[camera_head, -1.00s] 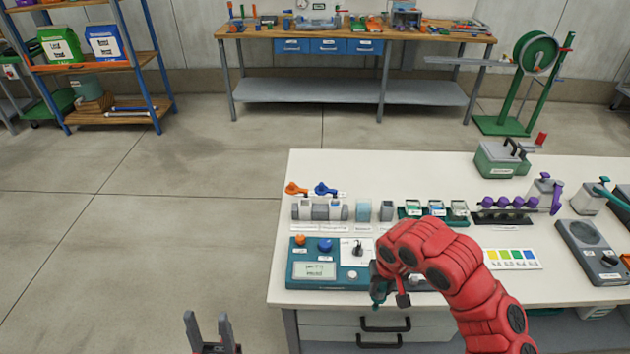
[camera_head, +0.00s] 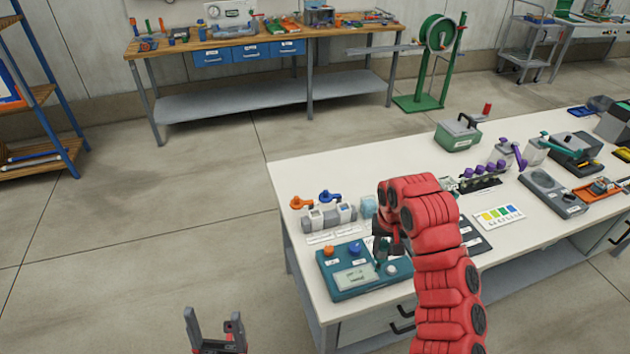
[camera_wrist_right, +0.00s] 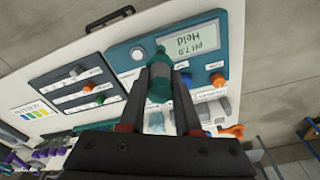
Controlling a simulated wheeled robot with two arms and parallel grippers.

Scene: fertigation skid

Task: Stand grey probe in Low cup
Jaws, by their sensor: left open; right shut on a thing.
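In the head view my red right arm hides most of this gripper, and the held piece shows near the teal meter (camera_head: 345,286). In the wrist view the probe is in front of the meter's edge; I cannot tell its height above the bench. I cannot read any label as Low, so I cannot pick out the Low cup. My left gripper (camera_head: 214,324) is open and empty, left of the bench.
The white bench (camera_head: 300,172) carries a grey holder block (camera_head: 330,218) with orange and blue taps, a colour chart (camera_head: 498,216), a row of purple knobs (camera_head: 482,172) and a green case (camera_head: 458,134). Open floor lies left of the bench.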

